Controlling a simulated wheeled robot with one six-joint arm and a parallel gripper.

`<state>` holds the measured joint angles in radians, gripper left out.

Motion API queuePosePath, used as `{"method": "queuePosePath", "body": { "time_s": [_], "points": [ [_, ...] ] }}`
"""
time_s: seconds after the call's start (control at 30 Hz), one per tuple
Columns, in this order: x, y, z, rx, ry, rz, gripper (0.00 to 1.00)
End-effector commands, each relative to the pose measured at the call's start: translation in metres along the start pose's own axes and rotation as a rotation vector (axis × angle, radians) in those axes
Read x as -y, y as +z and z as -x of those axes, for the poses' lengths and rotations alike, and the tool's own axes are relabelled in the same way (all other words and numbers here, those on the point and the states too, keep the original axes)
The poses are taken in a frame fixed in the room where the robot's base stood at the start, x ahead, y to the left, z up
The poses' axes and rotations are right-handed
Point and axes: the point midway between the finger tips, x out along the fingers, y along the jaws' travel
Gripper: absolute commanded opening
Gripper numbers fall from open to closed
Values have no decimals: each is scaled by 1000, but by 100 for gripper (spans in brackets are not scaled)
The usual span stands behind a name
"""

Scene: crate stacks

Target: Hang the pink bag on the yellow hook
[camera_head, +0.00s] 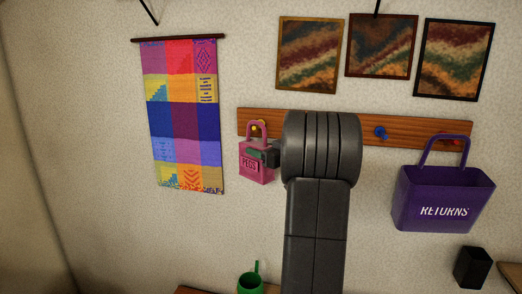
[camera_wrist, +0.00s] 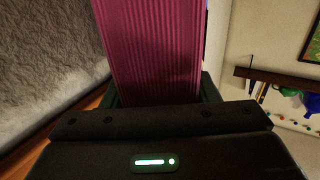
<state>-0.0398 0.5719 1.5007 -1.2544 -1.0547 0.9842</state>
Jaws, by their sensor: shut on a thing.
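The pink bag (camera_head: 255,173), marked PEGS, is upright in front of the left end of the wooden hook board. Its handle loop is up. The yellow hook (camera_head: 256,127) shows through the loop; I cannot tell whether the handle rests on it or is only in front of it. My gripper (camera_head: 268,156) comes from the right and is shut on the bag's right side, below the handle. In the wrist view the bag's ribbed pink side (camera_wrist: 155,50) fills the space between my fingers. The hook is not seen there.
The wooden board (camera_head: 420,132) carries a blue hook (camera_head: 380,133). A purple bag (camera_head: 440,190) marked RETURNS hangs at its right end. A woven hanging (camera_head: 180,118) is to the left. A green watering can (camera_head: 250,284) and a black box (camera_head: 473,267) are below.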

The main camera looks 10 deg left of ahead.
Motion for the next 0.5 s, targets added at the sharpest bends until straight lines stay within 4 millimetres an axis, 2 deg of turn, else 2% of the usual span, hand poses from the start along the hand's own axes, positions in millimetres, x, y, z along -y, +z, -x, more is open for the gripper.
{"method": "queuePosePath", "body": {
  "time_s": [0.2, 0.23, 0.3, 0.33, 0.5],
  "points": [
    [0, -1, 0, -1, 0, 1, 27],
    [0, -1, 0, -1, 0, 1, 60],
    [0, -1, 0, -1, 0, 1, 74],
    [0, -1, 0, -1, 0, 1, 80],
    [0, 0, 0, -1, 0, 0, 80]
  ]
}}
